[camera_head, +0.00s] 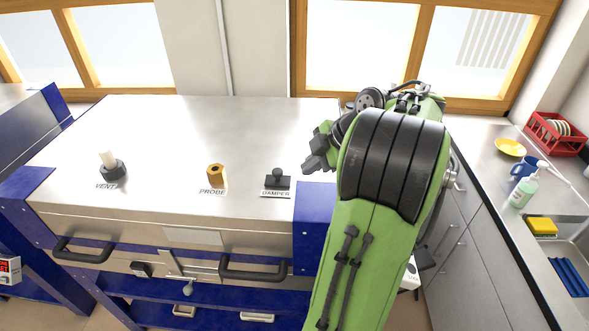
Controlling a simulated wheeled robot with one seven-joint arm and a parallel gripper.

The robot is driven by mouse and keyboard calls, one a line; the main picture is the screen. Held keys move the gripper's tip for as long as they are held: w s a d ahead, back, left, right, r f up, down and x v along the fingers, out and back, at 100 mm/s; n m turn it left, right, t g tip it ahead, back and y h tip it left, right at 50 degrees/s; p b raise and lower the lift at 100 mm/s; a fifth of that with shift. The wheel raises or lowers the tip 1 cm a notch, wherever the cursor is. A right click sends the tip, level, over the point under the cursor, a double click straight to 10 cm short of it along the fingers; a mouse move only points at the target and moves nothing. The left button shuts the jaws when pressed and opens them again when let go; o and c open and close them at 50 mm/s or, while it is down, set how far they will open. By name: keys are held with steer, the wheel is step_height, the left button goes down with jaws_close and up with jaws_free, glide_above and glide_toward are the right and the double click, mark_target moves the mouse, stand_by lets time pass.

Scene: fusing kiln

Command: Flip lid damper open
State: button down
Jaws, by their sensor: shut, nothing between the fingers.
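The lid damper (277,180) is a small black block with a round knob on top, on the kiln's steel lid above the label "DAMPER". It stands near the lid's front right. My gripper (312,165) is at the end of my green arm, just right of the damper and apart from it. Its fingers are shut and empty. My arm comes up from the bottom and hides the lid's right side. The kiln lid (200,130) is closed.
On the lid stand a brass probe fitting (216,175) and a vent plug (112,168). Black handles (254,270) stick out at the kiln's front. At right, a counter holds a red dish rack (555,133), soap bottle (525,190) and blue mug (523,165). The lid's middle is clear.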

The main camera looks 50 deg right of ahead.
mark_target(278, 176)
steer(key=b+x, duration=0.1)
steer(key=x, duration=0.8)
steer(key=shift+w+f+b, duration=0.1)
steer(key=shift+f+b, duration=0.15)
steer(key=shift+b, duration=0.05)
steer(key=shift+w+d+r+p, duration=0.1)
steer(key=shift+w+d+p, duration=0.25)
steer(key=shift+w, duration=0.25)
steer(key=shift+w+d+p, duration=0.25)
steer(key=shift+w+d, duration=0.1)
steer(key=shift+w, duration=0.3)
steer(key=shift+w+d, duration=0.2)
steer(key=shift+w, duration=0.25)
